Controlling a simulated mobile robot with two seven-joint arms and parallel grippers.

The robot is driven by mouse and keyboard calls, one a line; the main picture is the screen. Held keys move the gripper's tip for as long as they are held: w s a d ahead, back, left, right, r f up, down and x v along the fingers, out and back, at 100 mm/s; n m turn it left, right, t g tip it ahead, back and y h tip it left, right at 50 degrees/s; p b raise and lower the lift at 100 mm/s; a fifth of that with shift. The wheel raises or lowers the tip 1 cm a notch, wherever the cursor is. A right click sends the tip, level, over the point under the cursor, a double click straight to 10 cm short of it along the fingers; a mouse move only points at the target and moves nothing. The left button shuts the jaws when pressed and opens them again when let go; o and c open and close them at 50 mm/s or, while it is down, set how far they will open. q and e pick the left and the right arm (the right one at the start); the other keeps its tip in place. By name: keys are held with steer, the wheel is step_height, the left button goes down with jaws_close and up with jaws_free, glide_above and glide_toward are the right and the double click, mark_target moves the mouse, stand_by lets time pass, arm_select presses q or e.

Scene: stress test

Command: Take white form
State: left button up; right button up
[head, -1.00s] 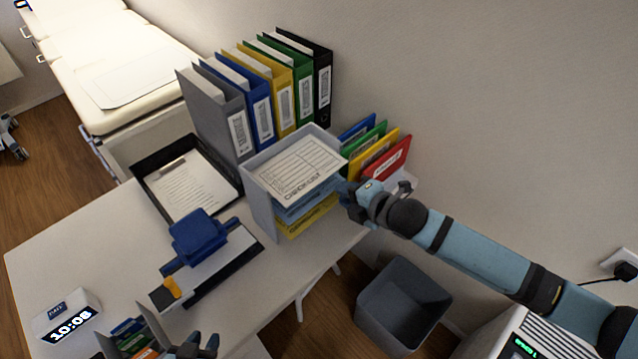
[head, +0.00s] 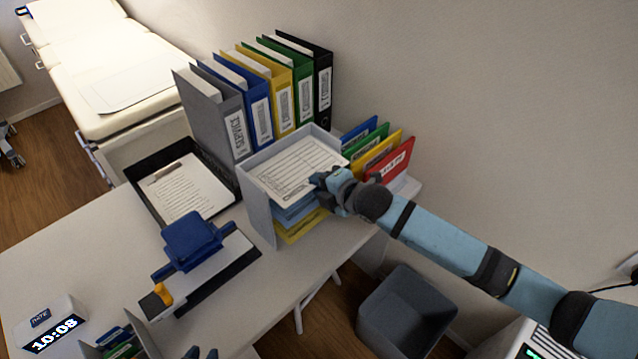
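The white form (head: 290,168) is a printed sheet with a table on it. It lies in the top of a grey letter tray stack (head: 258,207) on the desk. My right gripper (head: 319,182) is at the form's front right corner, over the tray's open front. Its fingers overlap the form's edge, and I cannot tell whether they are closed on the paper. Blue and yellow papers (head: 302,226) lie in the lower levels. Only the fingertips of my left gripper (head: 201,354) show at the bottom edge, so its opening is unclear.
Several binders (head: 262,105) stand behind the tray. Coloured folders (head: 385,155) stand to its right. A black tray with a clipboard (head: 185,190) and a blue hole punch (head: 192,240) are to the left. A grey bin (head: 405,310) stands below the desk edge.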

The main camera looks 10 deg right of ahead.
jaws_close()
arm_select(q)
steer(key=shift+s+r+p, duration=0.1)
steer(key=shift+r+p, duration=0.2)
steer(key=shift+p, duration=0.1)
arm_select(e)
steer(key=shift+s+r, duration=0.1)
steer(key=shift+s, duration=0.05)
